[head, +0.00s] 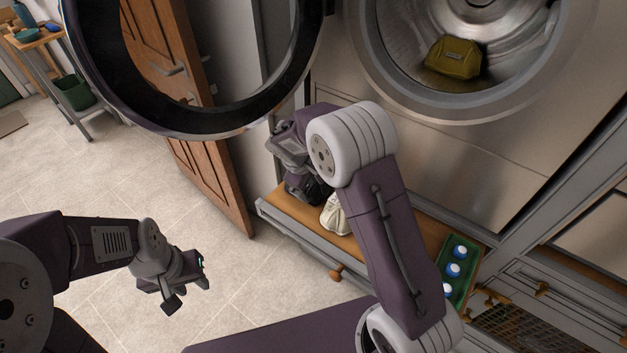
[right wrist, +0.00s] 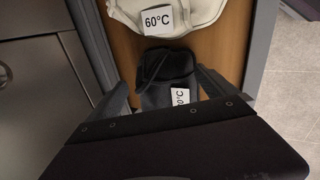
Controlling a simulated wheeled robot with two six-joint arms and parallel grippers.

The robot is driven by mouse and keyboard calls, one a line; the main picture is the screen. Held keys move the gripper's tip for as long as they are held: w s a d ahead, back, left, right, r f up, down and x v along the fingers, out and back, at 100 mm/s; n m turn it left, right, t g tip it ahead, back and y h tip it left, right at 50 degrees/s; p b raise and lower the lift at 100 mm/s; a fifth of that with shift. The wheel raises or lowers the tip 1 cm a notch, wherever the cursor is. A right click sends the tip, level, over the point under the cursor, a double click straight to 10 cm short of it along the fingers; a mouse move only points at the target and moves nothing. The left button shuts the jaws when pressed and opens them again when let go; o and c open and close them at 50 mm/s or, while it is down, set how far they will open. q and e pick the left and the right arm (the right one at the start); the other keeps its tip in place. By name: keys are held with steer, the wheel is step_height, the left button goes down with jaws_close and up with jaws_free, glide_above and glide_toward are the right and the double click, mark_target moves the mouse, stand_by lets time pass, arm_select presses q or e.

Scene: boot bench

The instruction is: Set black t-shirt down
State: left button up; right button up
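The black t-shirt (right wrist: 165,70) is a dark folded bundle on the wooden bench top, with a white tag whose first digit is partly hidden. It also shows in the head view (head: 302,188), partly covered by my right gripper. My right gripper (right wrist: 165,88) is right over it, its fingers apart on either side of the bundle, with a small gap at the left finger. My left gripper (head: 190,285) is over the tiled floor, away from the bench; its finger opening is too small to tell.
A cream garment (head: 336,216) tagged 60°C lies beside the black one on the bench (head: 292,212). A green tray (head: 463,283) with blue-capped bottles is at the bench's right end. The open drum above holds an olive bundle (head: 453,58); its round door (head: 190,128) hangs open at left.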

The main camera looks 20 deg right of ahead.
steer(key=shift+r, duration=0.15)
steer(key=p+v, duration=0.2)
steer(key=v, duration=1)
steer(key=s+d+f+m+y, duration=0.1)
steer(key=s+f+m, duration=0.1)
steer(key=s, duration=0.4)
steer(key=s+d+f+m+g+y, duration=0.1)
steer(key=s+d+f+m, duration=0.1)
steer(key=s, duration=0.4)
steer(key=s+d+f+m+y, duration=0.2)
steer(key=s+f+m, duration=0.1)
steer(key=s, duration=0.4)
steer(key=shift+s+d+f+m+g, duration=0.15)
steer(key=shift+d+f+m+g, duration=0.2)
steer(key=shift+m, duration=0.45)
steer(key=shift+a, duration=0.15)
steer(key=shift+p, duration=0.3)
